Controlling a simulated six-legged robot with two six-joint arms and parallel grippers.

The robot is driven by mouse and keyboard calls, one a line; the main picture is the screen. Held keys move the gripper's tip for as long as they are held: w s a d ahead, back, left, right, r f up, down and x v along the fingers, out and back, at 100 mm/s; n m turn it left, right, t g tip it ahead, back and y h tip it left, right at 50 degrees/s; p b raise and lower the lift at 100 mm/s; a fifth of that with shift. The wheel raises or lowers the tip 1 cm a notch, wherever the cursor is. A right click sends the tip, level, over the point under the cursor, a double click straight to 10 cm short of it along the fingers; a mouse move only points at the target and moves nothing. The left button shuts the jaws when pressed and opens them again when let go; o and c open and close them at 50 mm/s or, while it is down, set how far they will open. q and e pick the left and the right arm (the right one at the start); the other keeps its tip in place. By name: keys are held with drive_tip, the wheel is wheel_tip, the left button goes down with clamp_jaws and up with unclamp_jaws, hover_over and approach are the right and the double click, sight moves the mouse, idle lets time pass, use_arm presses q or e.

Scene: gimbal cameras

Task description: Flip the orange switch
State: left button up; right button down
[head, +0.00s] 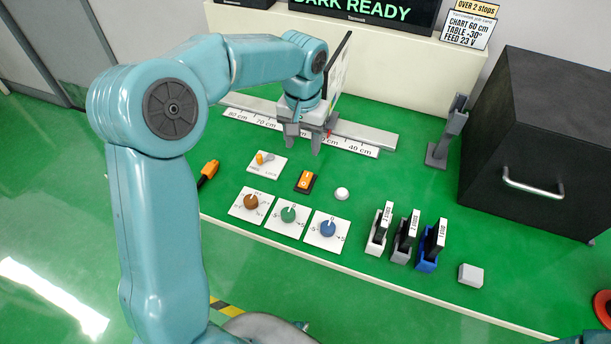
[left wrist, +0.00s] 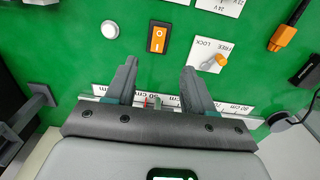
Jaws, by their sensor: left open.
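The orange rocker switch (head: 305,181) sits in a black frame on the green bench, near its middle. In the left wrist view the switch (left wrist: 158,38) shows "0" and "I" marks and lies just beyond the fingertips. My left gripper (head: 305,147) is open and points down over the bench, behind the switch as seen from the head. In the left wrist view my left gripper (left wrist: 158,70) has its two fingers apart with nothing held between them, clear of the switch. My right gripper is out of view.
A FREE/LOCK lever (head: 264,158) stands left of the switch and a white button (head: 342,193) right of it. Several knobs (head: 288,214) are in front. A ruler rail (head: 352,147) lies behind. A black cabinet (head: 540,140) stands at right.

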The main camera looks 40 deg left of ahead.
sight(304, 182)
use_arm(q)
wheel_tip(304, 182, down, 13)
drive_tip(key=shift+w+d+r, duration=0.1)
drive_tip(key=shift+f, duration=0.4)
drive_tip(key=shift+c, duration=0.3)
